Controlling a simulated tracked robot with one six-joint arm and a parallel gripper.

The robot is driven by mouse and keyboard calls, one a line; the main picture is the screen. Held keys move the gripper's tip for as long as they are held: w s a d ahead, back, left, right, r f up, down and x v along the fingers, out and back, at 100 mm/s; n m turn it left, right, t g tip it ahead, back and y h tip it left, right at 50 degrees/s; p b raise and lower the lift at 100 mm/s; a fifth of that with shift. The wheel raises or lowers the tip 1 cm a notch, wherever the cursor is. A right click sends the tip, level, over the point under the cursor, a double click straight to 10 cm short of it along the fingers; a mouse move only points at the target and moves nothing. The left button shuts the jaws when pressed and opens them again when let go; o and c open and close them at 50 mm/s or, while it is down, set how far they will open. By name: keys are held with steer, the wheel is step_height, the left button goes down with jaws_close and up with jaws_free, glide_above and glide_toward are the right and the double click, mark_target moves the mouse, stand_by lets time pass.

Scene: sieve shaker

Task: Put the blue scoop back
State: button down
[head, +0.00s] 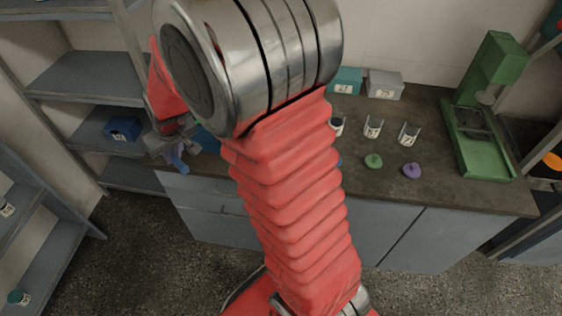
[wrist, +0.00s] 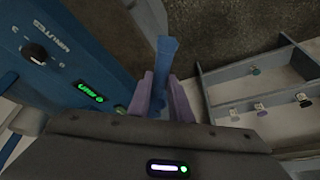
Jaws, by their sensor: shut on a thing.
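The blue scoop (wrist: 166,65) is held between the two purple fingers of my gripper (wrist: 164,92) in the wrist view. Its blue length points away from the gripper, over the dark floor. In the head view my gripper (head: 176,145) is at the left end of the worktop, with a blue part of the scoop (head: 178,160) showing below it. My gripper is shut on the scoop. The far shape of the scoop is hard to make out, and my arm hides part of this area in the head view.
A blue machine panel (wrist: 62,60) with a knob and a green display stands close on the left in the wrist view. A shelf (wrist: 235,75) with small items is at right. A blue box (head: 122,128) sits on the left shelving. Cups and lids stand on the worktop (head: 440,190).

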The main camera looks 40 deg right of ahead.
steer(key=s+d+r+n+y, duration=0.1)
steer(key=s+d+n, duration=0.1)
steer(key=s+d, duration=0.3)
steer(key=s+d+r+n+y, duration=0.1)
steer(key=s+d, duration=0.5)
steer(key=d, duration=0.7)
steer(key=s+d+r+n+g, duration=0.1)
steer(key=s+d+r+n, duration=0.2)
steer(key=s+d, duration=0.3)
steer(key=d+n, duration=0.1)
steer(key=d, duration=0.2)
steer(key=shift+s+r+y, duration=0.25)
steer(key=shift+y, duration=0.15)
step_height(320, 180, down, 6)
steer(key=shift+f, duration=0.15)
steer(key=shift+f, duration=1.9)
steer(key=shift+f, duration=0.55)
